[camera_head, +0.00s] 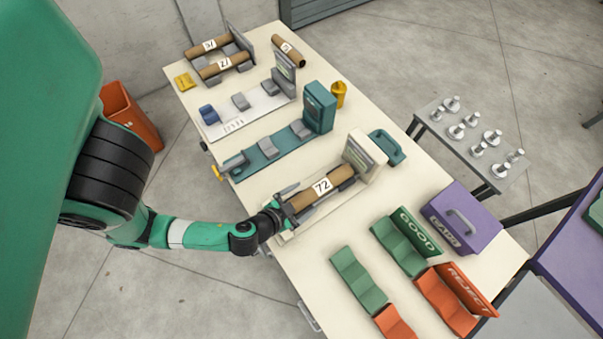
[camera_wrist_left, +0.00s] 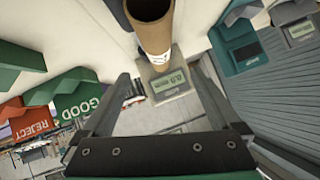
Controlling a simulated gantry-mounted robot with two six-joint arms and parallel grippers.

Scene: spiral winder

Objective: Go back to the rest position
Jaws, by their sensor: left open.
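My left gripper (camera_head: 283,203) is at the near-left end of the brown tube marked 72 (camera_head: 328,186), over the table's middle. The tube lies on a cream stand with an upright display unit (camera_head: 366,156). In the left wrist view, the two fingers of my left gripper (camera_wrist_left: 165,98) are spread apart with nothing between their tips. The tube's open end (camera_wrist_left: 150,12) shows beyond them, near the display (camera_wrist_left: 168,84). Whether a finger touches the tube is hard to tell. My right gripper is not in view.
The table holds a teal fixture (camera_head: 268,148), tubes on a rack (camera_head: 222,66), a green GOOD tray (camera_head: 404,240), an orange REJECT tray (camera_head: 447,304) and a purple case (camera_head: 462,222). A side table (camera_head: 500,178) holds metal parts. An orange bin (camera_head: 134,118) stands left.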

